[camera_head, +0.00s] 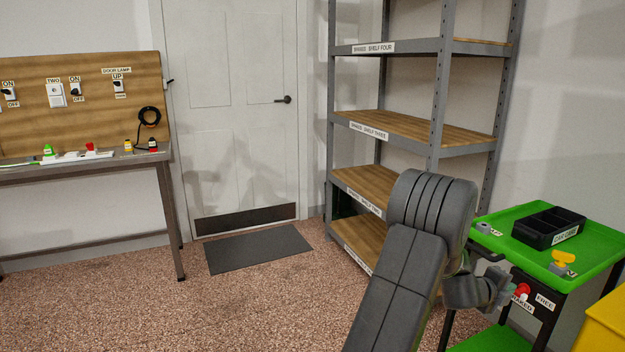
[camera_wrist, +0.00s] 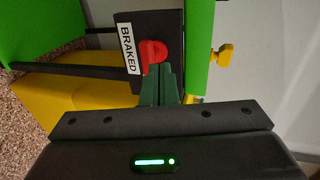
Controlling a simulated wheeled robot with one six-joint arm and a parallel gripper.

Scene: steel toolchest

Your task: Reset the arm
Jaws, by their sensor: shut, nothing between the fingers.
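My arm reaches from the bottom middle of the head view toward the green cart (camera_head: 491,235) at the right. My gripper (camera_wrist: 160,70) is shut and empty, with its dark green fingers close together. Its fingertips are right at the red knob (camera_wrist: 152,52) in the wrist view; I cannot tell whether they touch it. The red knob (camera_head: 523,290) also shows in the head view, on the dark panel on the cart's side, between the BRAKED label (camera_head: 521,304) and the FREE label (camera_head: 545,302). My wrist hides part of the cart's side.
A black caddy (camera_head: 549,227) and a yellow knob-like piece (camera_head: 564,258) are on the cart's top tray. A yellow bin (camera_head: 608,322) stands at the lower right. A shelf rack (camera_head: 437,90) stands behind my arm. The floor (camera_head: 250,310) to the left is open.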

